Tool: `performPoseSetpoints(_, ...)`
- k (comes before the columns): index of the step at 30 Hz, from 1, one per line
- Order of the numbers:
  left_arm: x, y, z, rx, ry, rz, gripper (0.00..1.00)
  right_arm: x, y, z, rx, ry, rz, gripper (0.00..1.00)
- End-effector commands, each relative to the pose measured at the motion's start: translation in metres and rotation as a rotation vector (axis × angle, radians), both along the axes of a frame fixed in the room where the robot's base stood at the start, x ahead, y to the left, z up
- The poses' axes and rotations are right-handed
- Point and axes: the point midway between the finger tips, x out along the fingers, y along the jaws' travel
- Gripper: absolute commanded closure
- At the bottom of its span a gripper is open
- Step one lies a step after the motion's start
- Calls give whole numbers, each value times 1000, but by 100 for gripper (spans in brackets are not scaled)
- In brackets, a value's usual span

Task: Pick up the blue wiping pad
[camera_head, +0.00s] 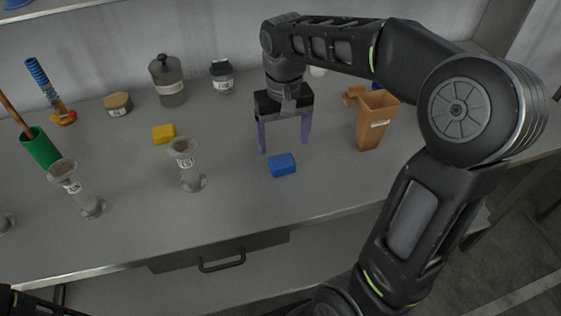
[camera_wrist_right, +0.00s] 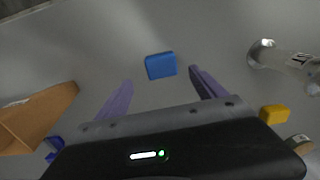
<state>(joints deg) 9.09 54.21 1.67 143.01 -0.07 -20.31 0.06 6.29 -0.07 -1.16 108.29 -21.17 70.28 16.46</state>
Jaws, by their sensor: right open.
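The blue wiping pad (camera_head: 282,164) lies flat on the grey table, right of the middle. It also shows in the right wrist view (camera_wrist_right: 160,66), ahead of and between the two purple fingers. My right gripper (camera_head: 285,147) is open and empty above the table. Its fingertips are apart from the pad, with the pad in front of them in the head view. My right gripper's fingers also show in the right wrist view (camera_wrist_right: 160,85). My left gripper is not seen; only a dark part of my arm shows at the lower left corner.
An orange-brown bin (camera_head: 374,122) stands right of the pad. A glass column (camera_head: 187,165) stands to its left, another (camera_head: 77,188) farther left. A yellow block (camera_head: 163,134), a grey jar (camera_head: 168,80) and a green cup (camera_head: 40,148) are also there. The table around the pad is clear.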

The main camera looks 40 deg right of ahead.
Motion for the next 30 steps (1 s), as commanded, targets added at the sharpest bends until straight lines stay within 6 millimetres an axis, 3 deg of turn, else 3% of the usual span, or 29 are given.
performPoseSetpoints(7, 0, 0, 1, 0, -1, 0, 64, -1, 0, -23, 0, 2, 0, 20)
performPoseSetpoints(19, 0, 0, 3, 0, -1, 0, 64, -1, 1, -31, 0, 4, 0, 20)
performPoseSetpoints(30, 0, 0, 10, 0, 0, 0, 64, 0, 3, -75, 0, 4, -1, 20)
